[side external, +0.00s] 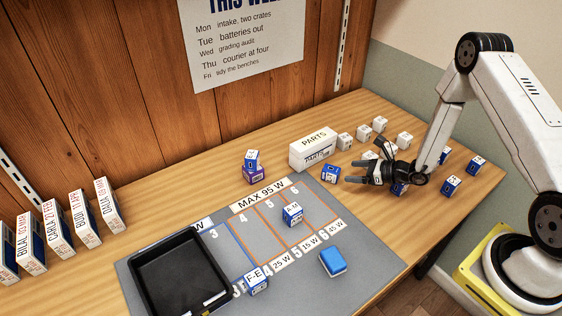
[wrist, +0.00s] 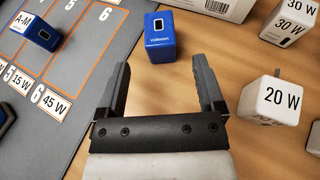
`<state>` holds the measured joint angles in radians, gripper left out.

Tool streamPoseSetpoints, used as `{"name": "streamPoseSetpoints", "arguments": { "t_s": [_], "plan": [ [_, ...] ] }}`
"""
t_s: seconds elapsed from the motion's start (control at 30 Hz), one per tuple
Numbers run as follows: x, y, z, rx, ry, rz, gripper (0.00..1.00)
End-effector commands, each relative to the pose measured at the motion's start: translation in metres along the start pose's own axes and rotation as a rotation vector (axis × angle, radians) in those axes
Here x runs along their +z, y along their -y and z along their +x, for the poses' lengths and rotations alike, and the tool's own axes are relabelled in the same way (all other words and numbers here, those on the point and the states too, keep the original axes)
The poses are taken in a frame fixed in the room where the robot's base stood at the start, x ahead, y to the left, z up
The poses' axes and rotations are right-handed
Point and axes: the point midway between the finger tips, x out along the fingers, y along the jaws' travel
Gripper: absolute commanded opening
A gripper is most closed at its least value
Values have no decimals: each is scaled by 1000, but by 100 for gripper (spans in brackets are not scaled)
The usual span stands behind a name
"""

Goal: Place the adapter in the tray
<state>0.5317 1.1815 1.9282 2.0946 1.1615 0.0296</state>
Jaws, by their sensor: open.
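Several small adapter blocks, some blue and some white, are on the bench; I cannot tell which one is meant. A blue adapter block (side external: 331,173) stands on the wood beside the grey mat. In the wrist view what looks like this blue block (wrist: 160,38) is just ahead of my gripper (wrist: 162,66), roughly centred between the fingers. My gripper (side external: 364,168) is open and empty, low over the bench to the block's right. The black tray (side external: 175,268) lies on the mat at the lower left. It looks empty inside.
A white PARTS box (side external: 312,150) stands behind the blue block. White wattage cubes, one marked 20 W (wrist: 268,98), stand close to my right finger. The mat (side external: 355,225) holds an A-M block (side external: 292,214), an F-E block (side external: 257,281) and a plain blue block (side external: 333,262).

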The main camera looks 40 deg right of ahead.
Motion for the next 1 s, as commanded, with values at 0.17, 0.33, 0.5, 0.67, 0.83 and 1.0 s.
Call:
{"name": "streamPoseSetpoints", "arguments": {
  "t_s": [0.17,0.33,0.5,0.67,0.83,1.0],
  "plan": [
    [1,1,-31,-4,1,1,87],
    [0,1,-53,-3,1,0,87],
    [0,0,-66,-1,1,1,87],
    [0,0,-70,0,1,-1,87],
    [0,0,-70,0,1,-1,87],
    [0,0,-70,0,1,0,87]
  ]
}}
